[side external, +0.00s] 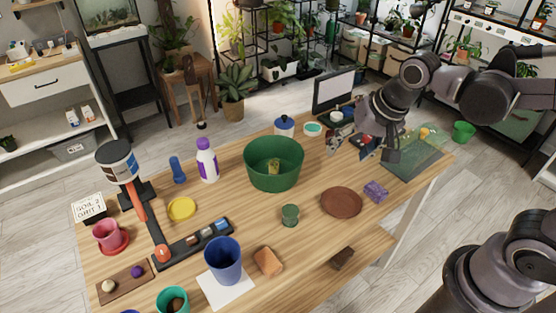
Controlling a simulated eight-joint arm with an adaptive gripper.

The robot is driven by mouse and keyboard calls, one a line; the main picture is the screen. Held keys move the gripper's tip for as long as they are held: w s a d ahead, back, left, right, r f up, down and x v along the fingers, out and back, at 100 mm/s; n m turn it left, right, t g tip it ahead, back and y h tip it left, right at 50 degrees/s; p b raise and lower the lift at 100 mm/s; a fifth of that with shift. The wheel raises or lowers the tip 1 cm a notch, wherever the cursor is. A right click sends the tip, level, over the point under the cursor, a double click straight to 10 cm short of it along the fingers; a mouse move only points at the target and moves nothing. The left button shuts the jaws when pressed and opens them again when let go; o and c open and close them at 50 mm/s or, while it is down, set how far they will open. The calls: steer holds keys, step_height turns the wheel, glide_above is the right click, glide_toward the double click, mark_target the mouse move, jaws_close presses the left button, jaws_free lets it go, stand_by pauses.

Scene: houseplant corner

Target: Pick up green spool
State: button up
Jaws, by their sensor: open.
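The green spool (290,215) appears as a small, short dark-green cylinder standing on the wooden table, in front of the large green tub and left of the brown saucer. My gripper (362,150) is above the table's back right part, behind and to the right of the spool and well apart from it. Its fingers are spread open, and I see nothing held between them, though small items behind it make this area cluttered.
A large green tub (273,178) holds something yellowish. A brown saucer (341,202) and a purple block (376,191) lie right of the spool. A blue cup (223,260) and an orange-brown block (268,261) are in front. Bare tabletop surrounds the spool.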

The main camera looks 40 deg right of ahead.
steer(key=w+a+f+m+g, duration=0.2)
steer(key=w+a+f+m, duration=0.15)
steer(key=a+m, duration=0.25)
steer(key=m+g, duration=0.2)
steer(key=m, duration=0.4)
glide_toward(290, 210)
steer(key=shift+w+a+h, duration=0.15)
steer(key=shift+h, duration=0.15)
steer(key=shift+a+f, duration=0.15)
steer(key=shift+f, duration=5.35)
steer(key=c, duration=1.2)
